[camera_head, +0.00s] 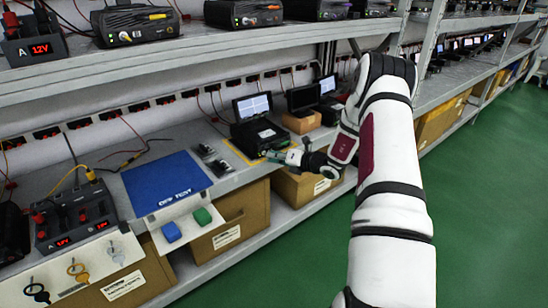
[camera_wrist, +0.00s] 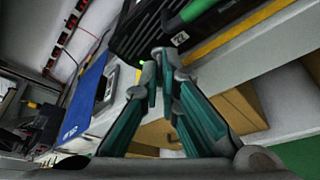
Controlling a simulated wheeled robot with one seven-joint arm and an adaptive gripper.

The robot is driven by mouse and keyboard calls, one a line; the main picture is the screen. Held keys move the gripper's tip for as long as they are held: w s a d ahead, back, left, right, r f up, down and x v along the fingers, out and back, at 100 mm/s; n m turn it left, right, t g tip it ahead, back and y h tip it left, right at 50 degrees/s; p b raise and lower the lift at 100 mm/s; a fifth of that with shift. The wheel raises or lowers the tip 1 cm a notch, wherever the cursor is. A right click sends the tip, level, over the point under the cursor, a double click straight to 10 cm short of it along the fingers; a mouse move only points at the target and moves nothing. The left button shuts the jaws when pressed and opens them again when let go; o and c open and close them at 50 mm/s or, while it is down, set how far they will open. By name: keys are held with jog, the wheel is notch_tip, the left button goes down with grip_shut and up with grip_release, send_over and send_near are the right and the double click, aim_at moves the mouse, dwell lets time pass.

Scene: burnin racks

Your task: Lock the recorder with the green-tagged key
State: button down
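The recorder (camera_head: 262,136) is a black box with a raised lit screen (camera_head: 252,106), standing on the shelf. My gripper (camera_head: 275,155) is at its front edge, low and close to it; I cannot tell whether they touch. In the wrist view the teal fingers of my gripper (camera_wrist: 161,75) come together at grey tips beneath the dark recorder body (camera_wrist: 145,25). No key shows clearly between the tips. A bright green piece (camera_wrist: 194,10) lies above them; I cannot tell whether it is a key tag.
A blue mat (camera_head: 166,184) lies left of the recorder. A power supply (camera_head: 75,217) is at left. Another screen device (camera_head: 303,98) stands right of the recorder. Cardboard boxes (camera_head: 235,222) fill the lower shelf. The green floor is clear.

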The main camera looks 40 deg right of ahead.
jog(key=shift+a+f+n+h+b, duration=0.1)
jog(key=shift+a+n+h+b, duration=0.2)
jog(key=shift+n+h+b, duration=1.7)
jog(key=shift+a+r+n+h+b, duration=0.1)
jog(key=shift+a+n+h+b, duration=0.5)
jog(key=shift+n+b, duration=2.45)
jog(key=shift+a+f+n+h+b, duration=0.1)
jog(key=shift+n+h+b, duration=1.25)
jog(key=shift+b, duration=2.6)
jog(key=shift+h, duration=0.25)
jog(key=c, duration=1.8)
grip_release()
